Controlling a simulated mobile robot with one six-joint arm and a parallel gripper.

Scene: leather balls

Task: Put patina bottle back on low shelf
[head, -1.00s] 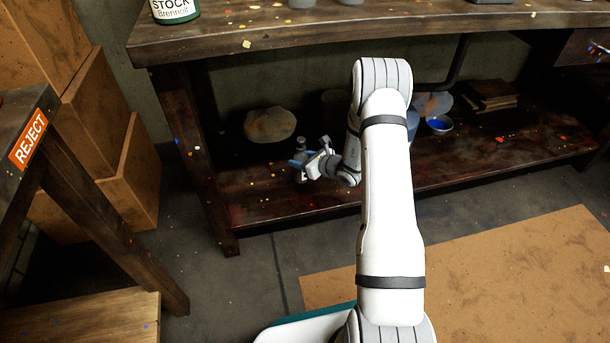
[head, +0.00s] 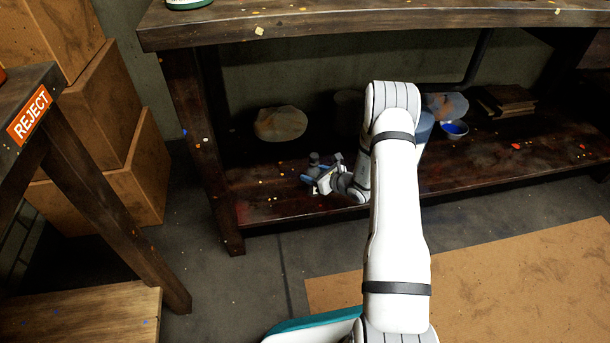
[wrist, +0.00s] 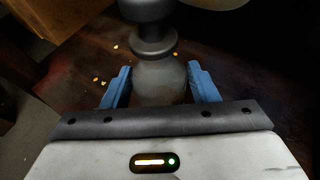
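The patina bottle (wrist: 160,78) shows in the wrist view as a grey, rounded body with a dark collar and top. It is between the two blue fingers of my gripper (wrist: 160,90), which are close against its sides. In the head view my gripper (head: 322,180) is at the front left of the low shelf (head: 275,205), small and partly hidden by my wrist. The bottle's dark top (head: 314,158) shows just beyond it. Whether its base touches the shelf is hidden.
A pale round piece (head: 281,123) stands behind on the shelf. A blue bowl (head: 455,128) and stacked boards (head: 506,100) are farther right. The bench top (head: 350,30) overhangs the shelf. A REJECT table (head: 30,115) and boxes (head: 105,110) stand left.

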